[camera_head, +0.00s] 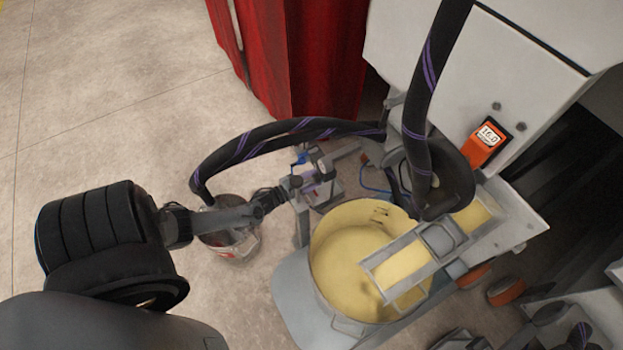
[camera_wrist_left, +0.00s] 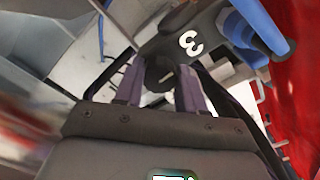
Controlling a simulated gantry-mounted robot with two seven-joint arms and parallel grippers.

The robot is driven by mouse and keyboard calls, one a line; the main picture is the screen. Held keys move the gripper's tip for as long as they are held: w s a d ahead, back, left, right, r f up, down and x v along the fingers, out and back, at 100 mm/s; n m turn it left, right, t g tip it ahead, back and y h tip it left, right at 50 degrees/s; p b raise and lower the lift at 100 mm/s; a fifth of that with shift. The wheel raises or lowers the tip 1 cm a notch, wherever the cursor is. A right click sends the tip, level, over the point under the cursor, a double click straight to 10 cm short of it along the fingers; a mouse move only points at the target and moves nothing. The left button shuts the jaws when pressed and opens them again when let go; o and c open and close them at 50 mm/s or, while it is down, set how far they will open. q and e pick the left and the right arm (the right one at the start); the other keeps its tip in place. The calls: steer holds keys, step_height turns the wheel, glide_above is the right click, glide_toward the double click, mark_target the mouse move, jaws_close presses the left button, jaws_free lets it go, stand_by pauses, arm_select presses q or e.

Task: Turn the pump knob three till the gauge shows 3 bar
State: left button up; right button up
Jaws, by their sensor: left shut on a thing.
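My left gripper (camera_head: 298,183) reaches in from the left to the pump beside the yellow-filled pot. In the left wrist view, its two purple fingers (camera_wrist_left: 160,72) are shut on a dark round knob (camera_wrist_left: 158,80), one finger on each side. A dark plate marked with a white 3 (camera_wrist_left: 190,43) sits just beyond the knob. In the head view the knob is too small and covered to make out. I cannot make out a pressure gauge or its reading in either view. My right gripper is not in view.
A large pot of yellow liquid (camera_head: 335,250) stands right of the pump. A bucket (camera_head: 237,243) stands on the floor under my left arm. Thick dark hoses (camera_head: 290,130) arch over the pump. A red curtain (camera_head: 320,60) hangs behind.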

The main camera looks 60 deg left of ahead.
arm_select(q)
steer(key=shift+m, duration=0.4)
steer(key=o, duration=1.1)
steer(key=shift+c, duration=0.2)
steer(key=shift+s, duration=0.2)
steer(key=shift+s+p, duration=0.3)
steer(key=shift+p, duration=0.05)
steer(key=s+p, duration=0.2)
steer(key=s, duration=0.4)
steer(key=shift+s, duration=0.3)
